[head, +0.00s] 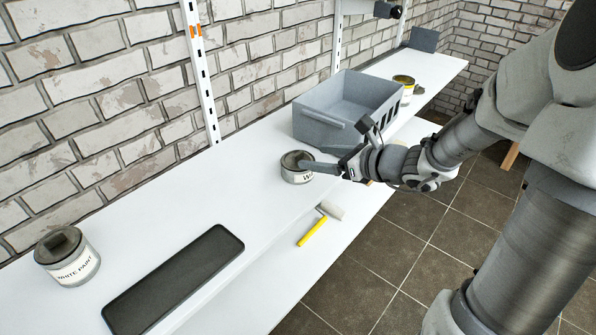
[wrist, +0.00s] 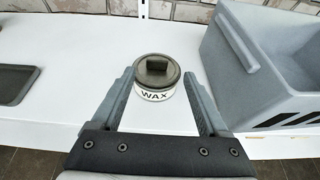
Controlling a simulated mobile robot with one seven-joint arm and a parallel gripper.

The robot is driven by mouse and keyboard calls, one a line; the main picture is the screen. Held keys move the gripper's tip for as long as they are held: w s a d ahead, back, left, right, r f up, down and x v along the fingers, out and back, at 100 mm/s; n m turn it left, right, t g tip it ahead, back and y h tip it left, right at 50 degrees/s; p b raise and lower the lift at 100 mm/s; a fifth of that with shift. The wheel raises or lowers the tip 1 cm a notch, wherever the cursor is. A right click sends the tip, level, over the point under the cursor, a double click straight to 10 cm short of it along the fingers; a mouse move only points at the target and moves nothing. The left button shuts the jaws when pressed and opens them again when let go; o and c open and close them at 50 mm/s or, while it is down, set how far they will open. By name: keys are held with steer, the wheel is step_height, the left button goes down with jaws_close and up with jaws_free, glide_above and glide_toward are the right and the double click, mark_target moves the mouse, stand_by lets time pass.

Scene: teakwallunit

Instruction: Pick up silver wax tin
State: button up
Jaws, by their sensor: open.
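The silver wax tin (head: 297,174) stands upright on the white shelf, in front of the grey crate's left end. In the wrist view the tin (wrist: 155,92) has a dark lid with a raised block and a white label reading "WAX". My gripper (head: 335,150) is at the tin's right side in the head view. In the wrist view my gripper (wrist: 157,82) is open, with one finger on each side of the tin. Small gaps seem to show beside the tin; I cannot tell if a finger touches it. The fingers partly cover the tin in the head view.
A grey crate (head: 318,129) stands close beside the tin. A white paint tin (head: 68,262) and a dark tray (head: 172,283) are at the left of the shelf. A yellow-handled roller (head: 313,231) lies on the lower shelf.

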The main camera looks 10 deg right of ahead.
mark_target(299, 154)
steer(key=b+x, duration=0.1)
steer(key=x, duration=0.1)
steer(key=b+x, duration=0.1)
steer(key=x, duration=0.2)
steer(key=shift+s+a+r, duration=0.1)
steer(key=shift+a+r, duration=0.1)
steer(key=shift+r, duration=0.05)
jaws_close()
